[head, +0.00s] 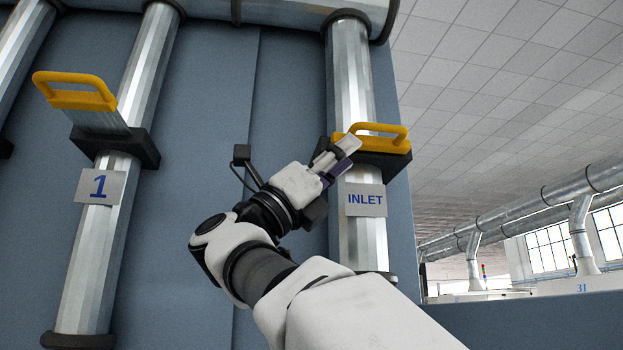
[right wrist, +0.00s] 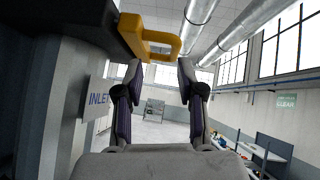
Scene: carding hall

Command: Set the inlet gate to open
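The inlet gate's yellow handle (head: 385,131) sits low on its dark housing (head: 385,152), on the metal pipe above the INLET sign (head: 365,200). No gate plate shows between handle and housing. My right gripper (head: 343,150) is at the left side of this handle, in front of the pipe. In the right wrist view its fingers (right wrist: 160,72) are apart with nothing between them. The yellow handle (right wrist: 160,38) shows just beyond and above the fingertips there. I cannot tell whether a finger touches it. My left gripper is not in view.
Gate 1's yellow handle (head: 75,92) stands raised on the left pipe, with its metal plate (head: 98,120) showing above the housing. A blue-grey panel (head: 190,130) stands behind the pipes. Open hall lies to the right.

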